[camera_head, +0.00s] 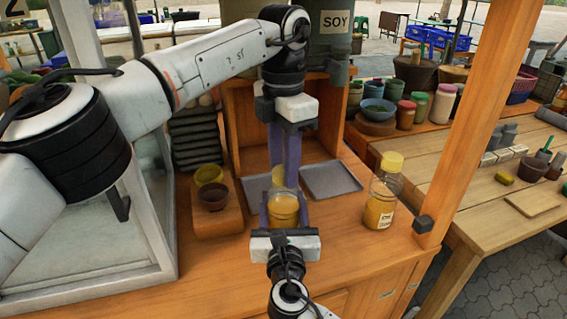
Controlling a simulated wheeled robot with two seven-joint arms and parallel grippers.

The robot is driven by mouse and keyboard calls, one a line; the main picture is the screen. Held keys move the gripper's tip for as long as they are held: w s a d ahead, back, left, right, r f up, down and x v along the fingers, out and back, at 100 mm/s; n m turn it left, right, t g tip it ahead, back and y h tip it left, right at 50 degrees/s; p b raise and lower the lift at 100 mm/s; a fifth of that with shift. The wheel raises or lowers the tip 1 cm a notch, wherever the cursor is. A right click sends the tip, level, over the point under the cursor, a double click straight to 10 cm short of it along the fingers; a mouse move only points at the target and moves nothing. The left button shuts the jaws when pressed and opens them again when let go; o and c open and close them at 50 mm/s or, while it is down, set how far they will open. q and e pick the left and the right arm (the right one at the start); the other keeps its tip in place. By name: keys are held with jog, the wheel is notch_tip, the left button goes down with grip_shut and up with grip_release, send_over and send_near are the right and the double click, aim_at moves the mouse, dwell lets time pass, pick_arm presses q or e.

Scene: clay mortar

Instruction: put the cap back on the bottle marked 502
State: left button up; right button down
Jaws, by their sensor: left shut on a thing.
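An amber-filled clear bottle (284,212) stands upright on the orange counter at the middle. My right gripper (283,222) comes from the front, its purple fingers closed on both sides of the bottle's body. No label shows on this bottle, so I cannot read 502 on it. My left gripper (284,180) points down from above, its purple fingers shut on a small yellow cap (278,175) right above the bottle's mouth. I cannot tell whether the cap touches the neck. A second amber bottle (380,208) at right wears a yellow cap; its label is too small to read.
Two grey trays (330,179) lie behind the bottle. Yellow and brown bowls (212,197) sit on a wooden block at left. A glass-sided case (90,250) stands at far left and a wooden post (470,110) at right. The counter between bottle and post is mostly free.

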pick_arm(q)
jog(key=m, duration=0.4)
jog(key=shift+m, duration=0.3)
jog(key=m, duration=1)
jog(key=shift+m, duration=0.3)
jog(key=m, duration=1.4)
jog(key=shift+f+m, duration=0.1)
jog(key=shift+m, duration=0.3)
jog(key=o, duration=1.2)
jog(key=shift+c, duration=0.2)
